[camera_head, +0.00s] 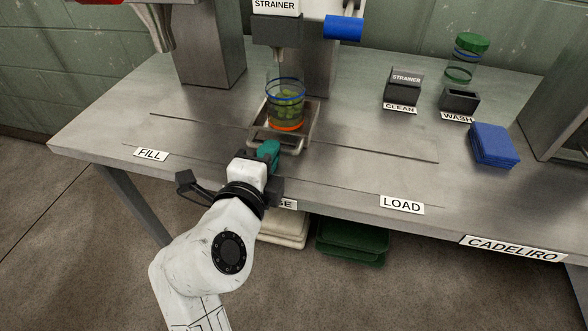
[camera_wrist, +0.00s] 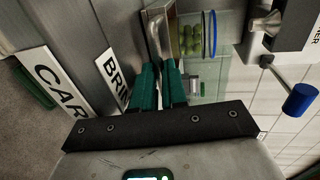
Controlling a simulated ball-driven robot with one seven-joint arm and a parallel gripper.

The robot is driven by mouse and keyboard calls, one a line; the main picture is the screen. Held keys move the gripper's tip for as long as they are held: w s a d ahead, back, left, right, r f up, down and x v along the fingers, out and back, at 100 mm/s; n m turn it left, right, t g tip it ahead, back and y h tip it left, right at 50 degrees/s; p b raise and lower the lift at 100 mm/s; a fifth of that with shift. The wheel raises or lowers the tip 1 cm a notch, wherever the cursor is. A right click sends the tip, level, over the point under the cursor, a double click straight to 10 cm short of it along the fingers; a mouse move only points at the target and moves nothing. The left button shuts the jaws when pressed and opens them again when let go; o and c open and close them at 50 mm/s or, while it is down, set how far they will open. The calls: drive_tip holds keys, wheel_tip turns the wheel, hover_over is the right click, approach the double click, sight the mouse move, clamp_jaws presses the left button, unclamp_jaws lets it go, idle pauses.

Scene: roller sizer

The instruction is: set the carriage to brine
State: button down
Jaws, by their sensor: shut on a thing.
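The carriage (camera_head: 311,118), a grey metal tray, sits on the table under the strainer machine. A clear jar (camera_head: 287,100) with green contents, a blue band and an orange base stands upright in it. My gripper (camera_head: 268,150) is at the near end of the carriage. In the wrist view, my gripper's teal fingers (camera_wrist: 160,72) are shut on the carriage's handle (camera_wrist: 152,38), which the fingers partly hide. The jar (camera_wrist: 192,38) lies just beyond.
Guide lines run along the table (camera_head: 200,132) between the FILL label (camera_head: 151,155) and the LOAD label (camera_head: 402,204). Strainer block (camera_head: 403,87), WASH holder (camera_head: 459,101), green-lidded jar (camera_head: 467,60) and blue cloths (camera_head: 493,145) stand right. The blue-handled strainer machine (camera_head: 278,28) overhangs the jar.

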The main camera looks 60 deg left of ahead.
drive_tip(key=shift+s+a+f, duration=0.15)
drive_tip(key=shift+s+a, duration=0.2)
drive_tip(key=shift+s, duration=0.15)
drive_tip(key=c, duration=1.4)
unclamp_jaws()
drive_tip(key=shift+c, duration=0.2)
drive_tip(key=v, duration=1)
drive_tip(key=shift+d, duration=0.35)
drive_tip(key=shift+s, duration=0.15)
